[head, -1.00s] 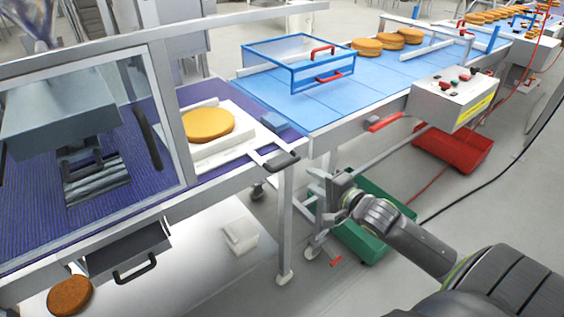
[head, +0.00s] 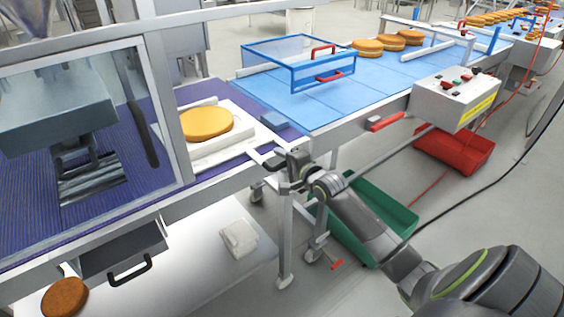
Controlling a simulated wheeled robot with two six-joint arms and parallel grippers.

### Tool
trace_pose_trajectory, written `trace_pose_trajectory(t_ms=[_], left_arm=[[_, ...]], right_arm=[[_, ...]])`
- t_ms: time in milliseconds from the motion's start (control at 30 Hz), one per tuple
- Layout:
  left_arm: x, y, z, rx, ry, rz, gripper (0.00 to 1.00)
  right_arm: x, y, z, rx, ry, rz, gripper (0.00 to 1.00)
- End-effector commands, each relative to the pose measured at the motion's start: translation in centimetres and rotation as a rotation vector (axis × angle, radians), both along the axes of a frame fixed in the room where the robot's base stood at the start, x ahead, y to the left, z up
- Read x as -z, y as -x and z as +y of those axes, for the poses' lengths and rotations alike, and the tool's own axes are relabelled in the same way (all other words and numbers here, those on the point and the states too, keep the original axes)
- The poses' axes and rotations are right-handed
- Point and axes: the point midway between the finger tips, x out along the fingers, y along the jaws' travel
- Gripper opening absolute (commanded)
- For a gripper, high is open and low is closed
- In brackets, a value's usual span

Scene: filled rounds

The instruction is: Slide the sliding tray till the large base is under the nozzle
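The sliding tray (head: 238,151) is white and lies on the purple ribbed bed, right of the clear guard. The large base (head: 207,124), a round golden cake, lies flat on it. A grey machine head (head: 50,112) hangs behind the guard to the left; I take the dark metal part below it for the nozzle (head: 92,178). The base is to the right of it, not under it. My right gripper (head: 277,166) is at the tray's handle at the front edge and hides most of it. Whether its fingers are closed on the handle cannot be made out. My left gripper is not in view.
A blue belt (head: 310,105) with a blue-framed guard (head: 300,65) and several cakes runs to the back right. A control box (head: 455,100) stands at its front edge. Green (head: 375,205) and red (head: 455,150) crates are below. A grey drawer (head: 122,252) hangs lower left.

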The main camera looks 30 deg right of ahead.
Motion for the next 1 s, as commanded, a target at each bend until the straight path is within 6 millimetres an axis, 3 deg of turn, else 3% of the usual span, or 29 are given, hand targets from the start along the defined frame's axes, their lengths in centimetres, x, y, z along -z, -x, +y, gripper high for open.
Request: trace_pose_trajectory(t_ms=[267,567,1000], left_arm=[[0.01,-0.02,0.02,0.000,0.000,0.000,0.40],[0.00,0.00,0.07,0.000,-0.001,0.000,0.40],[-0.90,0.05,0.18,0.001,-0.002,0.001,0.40]], right_arm=[[0.05,-0.09,0.01,0.000,0.000,0.001,0.38],[0.05,-0.06,0.00,0.000,-0.001,0.001,0.00],[-0.13,0.01,0.80,0.000,-0.004,0.002,0.00]])
